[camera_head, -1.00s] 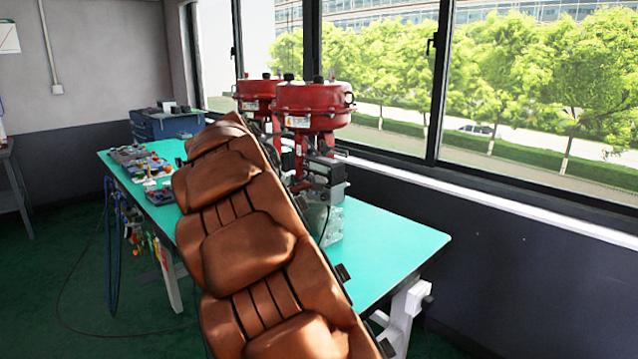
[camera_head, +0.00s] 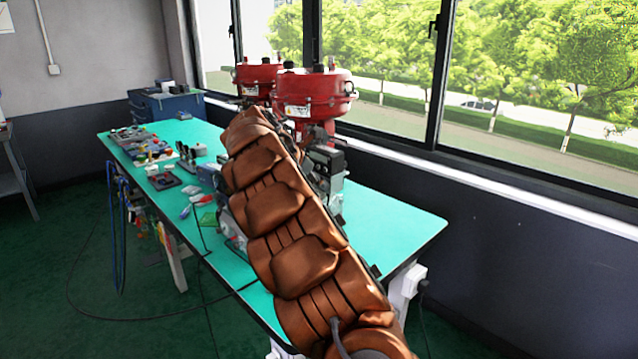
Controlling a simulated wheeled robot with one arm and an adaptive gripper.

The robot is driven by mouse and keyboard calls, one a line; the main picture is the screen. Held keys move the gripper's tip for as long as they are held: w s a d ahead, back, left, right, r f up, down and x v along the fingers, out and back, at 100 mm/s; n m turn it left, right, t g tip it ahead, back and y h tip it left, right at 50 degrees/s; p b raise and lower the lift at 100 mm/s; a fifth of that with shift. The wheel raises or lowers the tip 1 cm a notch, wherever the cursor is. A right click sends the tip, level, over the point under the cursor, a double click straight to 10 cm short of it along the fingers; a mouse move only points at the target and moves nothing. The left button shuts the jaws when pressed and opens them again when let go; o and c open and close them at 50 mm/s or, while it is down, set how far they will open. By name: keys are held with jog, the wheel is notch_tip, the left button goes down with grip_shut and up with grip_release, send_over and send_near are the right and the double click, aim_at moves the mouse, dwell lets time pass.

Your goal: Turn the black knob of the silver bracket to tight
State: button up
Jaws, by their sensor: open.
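Two red valve actuators stand on the green table, the nearer one (camera_head: 316,95) right of my arm's far end and the other (camera_head: 257,76) behind it to the left. Below the nearer one is a grey and black positioner assembly (camera_head: 328,172), partly covered by my arm. The silver bracket and its black knob cannot be told apart from the other parts at this size. My brown padded arm reaches from the lower right up toward the valves. My gripper does not show; the far end of the arm is at the valves' left side.
The green table (camera_head: 390,228) is bare at its right end. Small parts and tools (camera_head: 140,145) lie on its left half, some beside my arm. A blue cabinet (camera_head: 165,105) stands behind. A dark wall with windows runs close along the right.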

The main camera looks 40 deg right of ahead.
jog(key=shift+x, duration=1.25)
jog(key=shift+c, duration=0.2)
grip_shut()
